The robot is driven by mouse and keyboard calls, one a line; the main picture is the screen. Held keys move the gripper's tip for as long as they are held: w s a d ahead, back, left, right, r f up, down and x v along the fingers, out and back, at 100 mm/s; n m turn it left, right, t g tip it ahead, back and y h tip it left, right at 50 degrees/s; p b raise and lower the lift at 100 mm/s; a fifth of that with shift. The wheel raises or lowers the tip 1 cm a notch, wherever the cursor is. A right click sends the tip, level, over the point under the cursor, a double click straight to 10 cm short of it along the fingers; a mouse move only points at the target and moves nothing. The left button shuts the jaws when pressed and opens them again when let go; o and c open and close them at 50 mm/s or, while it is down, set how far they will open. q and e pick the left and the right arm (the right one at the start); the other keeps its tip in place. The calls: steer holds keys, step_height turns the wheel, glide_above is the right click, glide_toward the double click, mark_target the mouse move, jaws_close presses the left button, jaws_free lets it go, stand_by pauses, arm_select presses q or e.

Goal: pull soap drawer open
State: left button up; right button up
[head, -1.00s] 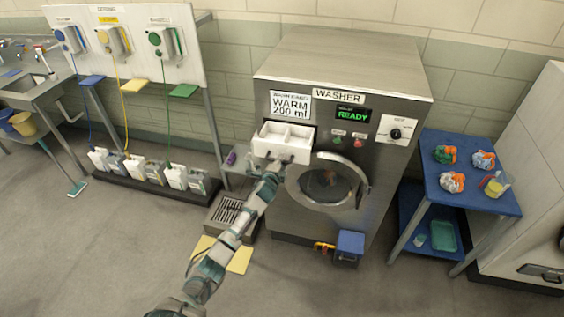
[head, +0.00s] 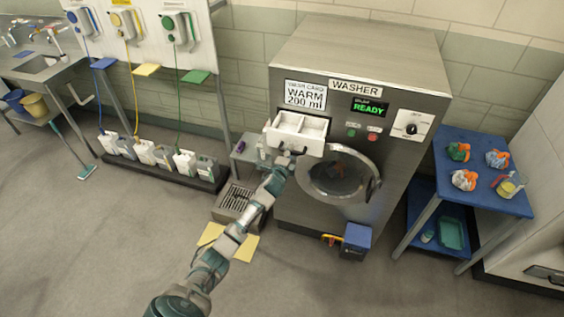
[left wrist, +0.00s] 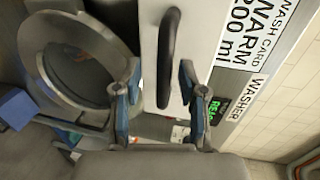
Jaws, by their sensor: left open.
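The white soap drawer (head: 293,141) stands pulled out from the upper left of the washer front, and its inner compartments show from above. Its dark handle (head: 291,149) is on the drawer's front face. My left gripper (head: 287,160) is just in front of and below the handle. In the left wrist view the gripper (left wrist: 160,68) has its two fingers apart, with the dark handle (left wrist: 167,45) lined up between them; I cannot tell whether they touch it. The white drawer front (left wrist: 150,50) lies behind the handle. My right gripper is not in view.
The washer's round door (head: 338,174) is close to the right of my gripper. A blue box (head: 357,236) sits low at the washer's front. A blue table (head: 480,195) with bundles stands right. Open floor is at left.

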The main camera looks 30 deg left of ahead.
arm_select(q)
steer(key=shift+a+v, duration=0.3)
steer(key=shift+v, duration=5.25)
steer(key=s+d+f+n+g+h+b, duration=0.15)
steer(key=s+f, duration=0.35)
steer(key=f, duration=0.8)
steer(key=s+f+n+g, duration=0.3)
steer(key=s+f, duration=0.3)
steer(key=f, duration=0.8)
steer(key=s+d+f+n+g+b, duration=0.1)
steer(key=s+f+n+g, duration=0.3)
steer(key=f, duration=0.9)
steer(key=s+d+f+n+g+h, duration=0.1)
steer(key=s+d+f, duration=0.2)
steer(key=s+f, duration=0.7)
steer(key=s+d+f+g+h, duration=0.1)
steer(key=s+d+f+g, duration=0.15)
steer(key=s+f, duration=0.7)
steer(key=s+d+f+n+g, duration=0.1)
steer(key=s+d+f, duration=0.1)
steer(key=s, duration=0.9)
steer(key=s+d+f+n+g+b, duration=0.1)
steer(key=s+d, duration=0.3)
steer(key=s, duration=0.8)
steer(key=shift+d+f+n+b, duration=0.3)
steer(key=shift+d+f+n, duration=0.1)
steer(key=shift+f+n, duration=0.25)
